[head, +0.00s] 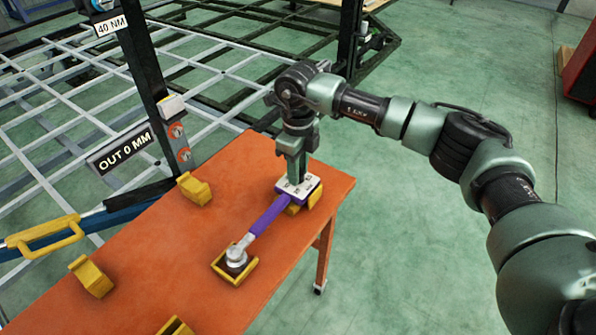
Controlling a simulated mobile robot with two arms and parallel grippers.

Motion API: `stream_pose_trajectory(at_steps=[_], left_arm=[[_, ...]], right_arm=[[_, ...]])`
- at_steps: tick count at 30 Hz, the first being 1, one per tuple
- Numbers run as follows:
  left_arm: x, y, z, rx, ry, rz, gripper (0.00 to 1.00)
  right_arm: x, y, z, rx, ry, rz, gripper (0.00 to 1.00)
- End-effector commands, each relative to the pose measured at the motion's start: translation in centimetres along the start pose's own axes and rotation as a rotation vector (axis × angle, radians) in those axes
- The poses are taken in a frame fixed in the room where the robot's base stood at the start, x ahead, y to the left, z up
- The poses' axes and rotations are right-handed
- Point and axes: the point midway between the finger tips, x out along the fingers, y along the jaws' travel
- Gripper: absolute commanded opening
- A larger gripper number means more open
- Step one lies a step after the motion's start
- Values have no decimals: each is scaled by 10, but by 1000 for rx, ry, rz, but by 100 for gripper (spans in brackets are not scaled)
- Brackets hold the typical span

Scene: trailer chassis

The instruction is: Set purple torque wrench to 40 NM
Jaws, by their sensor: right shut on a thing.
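The purple torque wrench (266,215) lies along the orange table. Its silver head (236,258) sits in a yellow holder at the near end. Its far end carries a white plate with small dark marks (298,187), too small to read, above another yellow holder (312,200). My right gripper (294,176) comes down from above and is shut on the wrench at this plate end; its fingertips partly hide the plate. My left gripper is not in view.
The orange table (200,262) also bears several yellow holders (194,189), apparently empty. A black post with a "40 NM" label (110,26) and an "OUT 0 MM" sign (120,149) stands at the table's left. Grey chassis framework lies behind.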

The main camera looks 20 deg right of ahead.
Motion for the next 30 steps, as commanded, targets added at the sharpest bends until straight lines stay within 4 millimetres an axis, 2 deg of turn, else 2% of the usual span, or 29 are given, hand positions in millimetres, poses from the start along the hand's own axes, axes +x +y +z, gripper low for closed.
stream_pose_trajectory(at_steps=[12, 28, 29, 30], left_arm=[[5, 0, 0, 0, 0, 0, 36], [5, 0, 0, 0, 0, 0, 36], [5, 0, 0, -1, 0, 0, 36], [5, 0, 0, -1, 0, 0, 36]], right_arm=[[-1, -1, 0, 179, -2, 0, 0], [-1, -1, 0, 201, -2, -1, 0], [-1, -1, 0, 201, -2, -1, 34], [-1, -1, 0, 201, -2, -1, 45]])
